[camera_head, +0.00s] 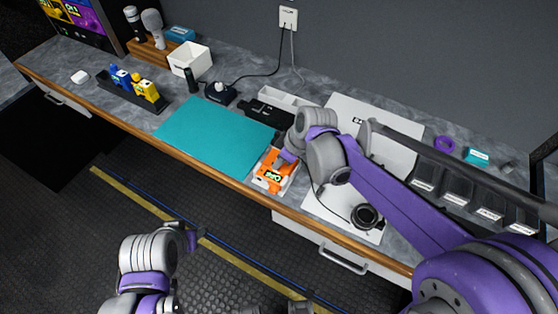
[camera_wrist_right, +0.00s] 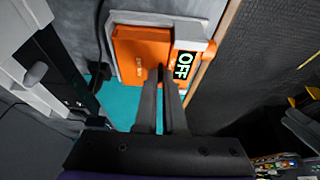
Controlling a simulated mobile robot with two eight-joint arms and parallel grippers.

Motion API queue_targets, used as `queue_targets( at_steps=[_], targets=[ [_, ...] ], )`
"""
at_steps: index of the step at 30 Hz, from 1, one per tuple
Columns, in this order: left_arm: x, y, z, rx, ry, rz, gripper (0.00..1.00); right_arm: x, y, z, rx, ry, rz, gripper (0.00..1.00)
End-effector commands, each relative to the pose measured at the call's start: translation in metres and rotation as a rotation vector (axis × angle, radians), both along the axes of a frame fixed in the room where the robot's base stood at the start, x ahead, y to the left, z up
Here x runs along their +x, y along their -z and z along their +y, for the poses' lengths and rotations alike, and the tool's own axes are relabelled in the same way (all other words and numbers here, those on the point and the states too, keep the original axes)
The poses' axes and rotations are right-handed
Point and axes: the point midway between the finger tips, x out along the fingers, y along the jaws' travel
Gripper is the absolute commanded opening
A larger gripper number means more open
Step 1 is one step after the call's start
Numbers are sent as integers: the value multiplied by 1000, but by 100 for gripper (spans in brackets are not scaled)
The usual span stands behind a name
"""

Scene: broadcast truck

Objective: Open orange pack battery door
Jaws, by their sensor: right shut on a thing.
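The orange pack (camera_head: 272,180) sits in a pale holder at the counter's front edge, beside the teal mat. In the right wrist view, the orange pack (camera_wrist_right: 137,48) shows a flat orange face and a black label (camera_wrist_right: 184,64) reading OFF. My right gripper (camera_wrist_right: 164,74) is shut on a small part of the pack at the edge of the orange face, next to the label; this looks like the battery door, but the fingertips hide the held part. I cannot tell whether the door stands ajar. My left gripper (camera_head: 191,238) is low over the floor, away from the counter; its fingers are unclear.
The teal mat (camera_head: 212,135) is clear. A white board with black headphones (camera_head: 365,215) lies right of the pack, under my right arm. Dark bins (camera_head: 458,194) stand farther right. A black rack (camera_head: 130,92) holds blue and yellow packs at the left.

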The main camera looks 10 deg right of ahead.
Motion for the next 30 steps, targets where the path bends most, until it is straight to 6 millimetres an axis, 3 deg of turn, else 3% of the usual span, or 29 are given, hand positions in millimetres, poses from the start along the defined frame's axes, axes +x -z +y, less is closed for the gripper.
queue_targets(
  at_steps=[30],
  targets=[
    [-8, 23, 0, 0, 0, 15, 50, 23, -23, -17, 332, 1, 458, 0]
  ],
)
